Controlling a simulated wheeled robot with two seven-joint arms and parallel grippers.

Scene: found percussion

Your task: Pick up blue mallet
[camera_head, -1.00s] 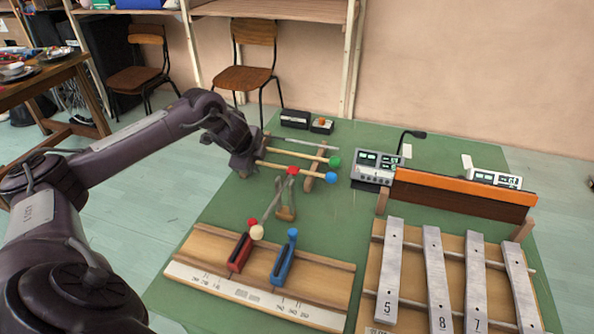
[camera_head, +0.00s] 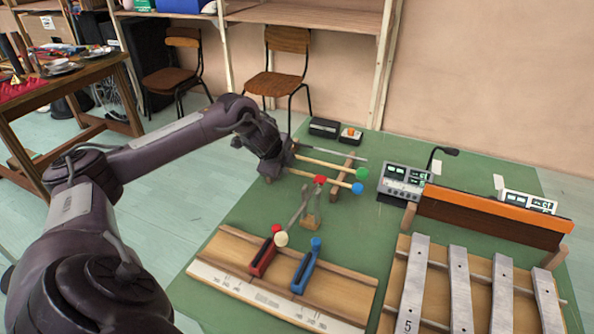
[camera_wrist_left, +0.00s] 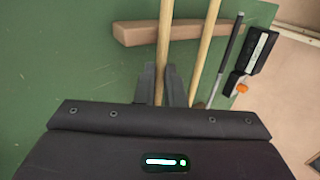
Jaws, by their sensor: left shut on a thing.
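The blue mallet has a blue ball head (camera_head: 357,188) and a long pale wooden handle. It lies across a wooden rest (camera_wrist_left: 135,33), with the head end toward the right in the head view. My left gripper (camera_head: 281,170) is at the handle's left end. In the left wrist view its fingers (camera_wrist_left: 161,70) stand on either side of the blue mallet's handle (camera_wrist_left: 165,30) and are shut on it. The blue head is outside the wrist view. I do not see my right gripper.
A green mallet (camera_head: 362,174) lies close beside, with a dark rod (camera_head: 338,157) beyond it. A red-headed mallet (camera_head: 320,179) stands nearer. Red (camera_head: 263,257) and blue (camera_head: 304,271) blocks sit on a wooden board. Metal bars (camera_head: 459,290) are at right.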

